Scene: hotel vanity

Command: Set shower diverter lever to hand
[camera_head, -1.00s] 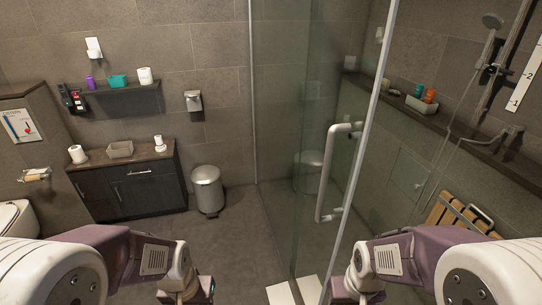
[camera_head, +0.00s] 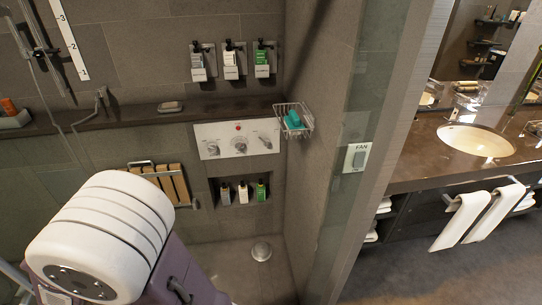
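A pale shower control panel (camera_head: 237,140) is on the shower's back wall, just below a dark ledge. It carries a left knob (camera_head: 211,148), a middle knob (camera_head: 240,146) under a red dot, and a lever-like handle (camera_head: 264,138) at the right. The panel markings are too small to read, so I cannot tell which control is the diverter or where it is set. One of my arms fills the lower left, apart from the panel in the picture. Neither gripper is in view.
A wire basket (camera_head: 293,120) with a teal item is right of the panel. A niche with several bottles (camera_head: 243,193) is below it. A folded wooden seat (camera_head: 160,184) is left. A glass edge and wall separate the shower from the vanity counter (camera_head: 425,170).

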